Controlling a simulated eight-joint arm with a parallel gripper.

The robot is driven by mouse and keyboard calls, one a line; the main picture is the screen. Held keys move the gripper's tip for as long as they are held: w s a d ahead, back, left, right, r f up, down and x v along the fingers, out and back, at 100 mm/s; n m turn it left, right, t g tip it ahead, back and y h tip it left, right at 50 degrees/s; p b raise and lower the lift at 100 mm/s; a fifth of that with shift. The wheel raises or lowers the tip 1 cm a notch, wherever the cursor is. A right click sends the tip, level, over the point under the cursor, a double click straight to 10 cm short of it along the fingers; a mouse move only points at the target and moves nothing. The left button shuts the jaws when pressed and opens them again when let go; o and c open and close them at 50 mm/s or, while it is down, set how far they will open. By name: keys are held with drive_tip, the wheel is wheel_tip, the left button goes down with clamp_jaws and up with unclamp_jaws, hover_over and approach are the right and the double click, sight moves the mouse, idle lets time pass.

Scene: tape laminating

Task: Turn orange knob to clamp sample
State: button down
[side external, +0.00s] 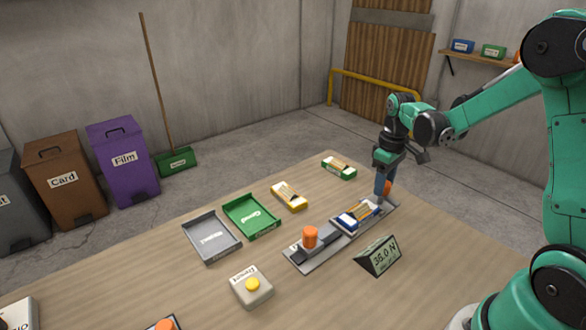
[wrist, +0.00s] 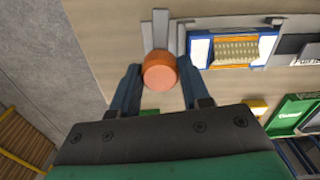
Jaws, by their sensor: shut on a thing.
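An orange knob (side external: 388,187) stands at the far end of a grey clamping fixture (side external: 307,263). My gripper (side external: 382,190) points down over that end. In the wrist view the knob (wrist: 160,72) sits between the two blue fingers of my gripper (wrist: 158,78), which are shut on it. The sample (side external: 360,214), a blue and white block with a yellow-orange striped top, lies on the fixture beside the knob. The sample also shows in the wrist view (wrist: 236,48). A second orange knob (side external: 310,237) stands at the fixture's near end.
A display (side external: 379,256) showing a reading in N stands in front of the fixture. Grey (side external: 211,238) and green (side external: 251,216) trays lie to the left. A yellow block (side external: 289,195) and a green one (side external: 339,167) lie behind. A yellow-button box (side external: 252,286) sits nearer.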

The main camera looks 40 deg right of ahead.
drive_tip(key=m, duration=0.8)
drive_tip(key=shift+m, duration=0.4)
drive_tip(key=m, duration=0.4)
drive_tip(key=shift+m, duration=2)
drive_tip(key=shift+c, duration=2.1)
unclamp_jaws()
drive_tip(key=shift+r, duration=0.1)
drive_tip(key=shift+r, duration=2.7)
